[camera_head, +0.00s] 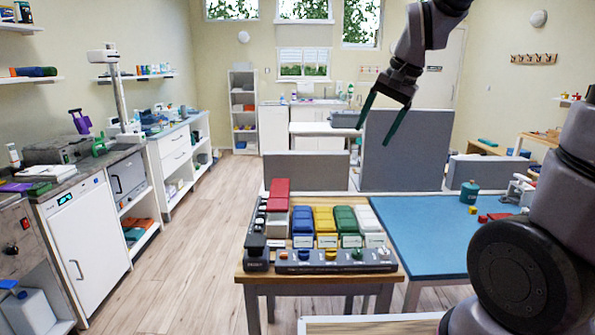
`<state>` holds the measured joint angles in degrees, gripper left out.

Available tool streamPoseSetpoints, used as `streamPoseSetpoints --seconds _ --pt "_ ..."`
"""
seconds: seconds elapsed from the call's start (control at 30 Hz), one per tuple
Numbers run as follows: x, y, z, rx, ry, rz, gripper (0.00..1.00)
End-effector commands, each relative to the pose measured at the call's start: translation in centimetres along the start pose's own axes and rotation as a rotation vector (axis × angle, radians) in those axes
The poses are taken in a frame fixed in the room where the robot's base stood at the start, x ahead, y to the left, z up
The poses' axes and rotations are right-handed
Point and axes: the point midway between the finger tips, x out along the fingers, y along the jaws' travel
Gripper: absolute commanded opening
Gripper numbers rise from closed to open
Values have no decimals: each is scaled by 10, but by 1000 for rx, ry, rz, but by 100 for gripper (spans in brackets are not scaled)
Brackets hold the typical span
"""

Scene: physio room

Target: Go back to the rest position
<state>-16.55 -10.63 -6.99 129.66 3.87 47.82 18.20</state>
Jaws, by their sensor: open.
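My gripper (383,122) is in the upper middle of the head view, with two dark green fingers spread apart and pointing down. It is open and nothing is between the fingers. It hangs in front of a grey partition panel (408,152), above and beyond the small wooden table (262,280). My arm comes in from the right side of the view, and its middle part is out of the picture.
The wooden table bears red, blue, yellow, green and white blocks (325,222) and a dark strip with knobs (335,262). A blue-topped table (425,240) adjoins it on the right, with a teal bottle (469,192). Counters (85,235) line the left wall. The wooden floor (190,240) between is clear.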

Motion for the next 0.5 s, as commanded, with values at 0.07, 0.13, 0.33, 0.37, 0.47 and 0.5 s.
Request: streamPoseSetpoints --seconds 0.07,0.13,0.33,0.37,0.47,0.5 --pt "-32 17 7 -37 51 -32 76" --pt "-54 32 16 -73 92 -50 76" --pt "-98 70 46 -177 214 -67 76" --pt "-102 75 50 -190 229 -66 76" --pt "-110 86 59 -221 268 -60 76" --pt "-112 89 62 -232 279 -58 76"
